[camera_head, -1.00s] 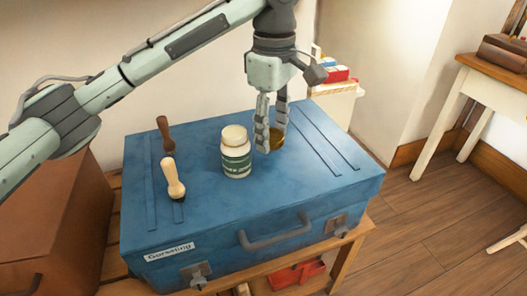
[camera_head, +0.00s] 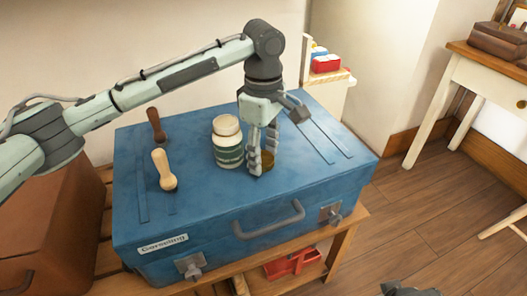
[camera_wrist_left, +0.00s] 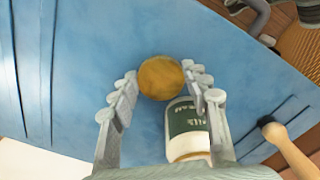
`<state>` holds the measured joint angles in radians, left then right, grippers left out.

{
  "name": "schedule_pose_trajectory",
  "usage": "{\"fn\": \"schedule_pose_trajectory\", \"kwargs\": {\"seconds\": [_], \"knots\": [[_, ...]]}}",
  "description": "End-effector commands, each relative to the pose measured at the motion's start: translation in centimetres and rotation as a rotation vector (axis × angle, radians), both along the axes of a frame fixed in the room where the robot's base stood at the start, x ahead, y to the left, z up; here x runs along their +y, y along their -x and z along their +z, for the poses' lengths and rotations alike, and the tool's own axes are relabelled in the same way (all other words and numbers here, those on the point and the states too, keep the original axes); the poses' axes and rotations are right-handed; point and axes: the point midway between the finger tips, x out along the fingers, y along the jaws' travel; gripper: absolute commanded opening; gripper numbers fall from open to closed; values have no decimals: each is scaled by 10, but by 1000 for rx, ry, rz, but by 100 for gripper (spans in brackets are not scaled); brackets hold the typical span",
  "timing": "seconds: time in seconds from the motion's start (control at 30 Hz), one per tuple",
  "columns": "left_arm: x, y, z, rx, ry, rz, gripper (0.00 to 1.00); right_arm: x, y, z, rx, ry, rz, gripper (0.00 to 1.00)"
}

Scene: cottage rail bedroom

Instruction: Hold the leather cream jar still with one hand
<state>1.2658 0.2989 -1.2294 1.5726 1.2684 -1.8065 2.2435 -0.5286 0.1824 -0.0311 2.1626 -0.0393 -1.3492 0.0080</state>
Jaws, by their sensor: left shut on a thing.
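The leather cream jar, a small round amber jar (camera_head: 268,160), stands on the blue suitcase, partly hidden by the fingers. In the left wrist view its round brown-gold top (camera_wrist_left: 160,77) shows between the fingertips. My left gripper (camera_head: 262,162) points down from above and is shut on the jar, a finger on each side. The jar appears to rest on the lid.
A white bottle with a green label (camera_head: 227,145) stands close left of the gripper. Two brushes, dark-handled (camera_head: 156,127) and pale-handled (camera_head: 163,170), are farther left. The blue suitcase (camera_head: 210,205) has free room at right. Part of my right arm (camera_head: 405,288) shows at the bottom edge.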

Motion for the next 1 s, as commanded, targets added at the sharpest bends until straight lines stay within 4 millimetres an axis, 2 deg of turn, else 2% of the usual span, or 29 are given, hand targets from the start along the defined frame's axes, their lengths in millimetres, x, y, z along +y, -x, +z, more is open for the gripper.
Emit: {"fn": "schedule_pose_trajectory", "kwargs": {"seconds": [0.1,0.13,0.3,0.7,0.77,1.0], "knots": [[0,0,-1,0,0,0,12,-1,0,-4,1,-2,1,72],[0,0,-2,0,0,0,48,-1,1,-7,5,-1,1,72],[0,0,-2,0,0,0,67,-1,2,-12,15,0,-1,72],[0,0,0,-1,0,-1,67,0,1,-8,8,0,1,72],[-1,0,11,0,1,-1,67,2,0,3,-1,-2,2,72],[-1,0,63,-1,2,-2,67,0,1,-8,10,-3,1,72]]}}
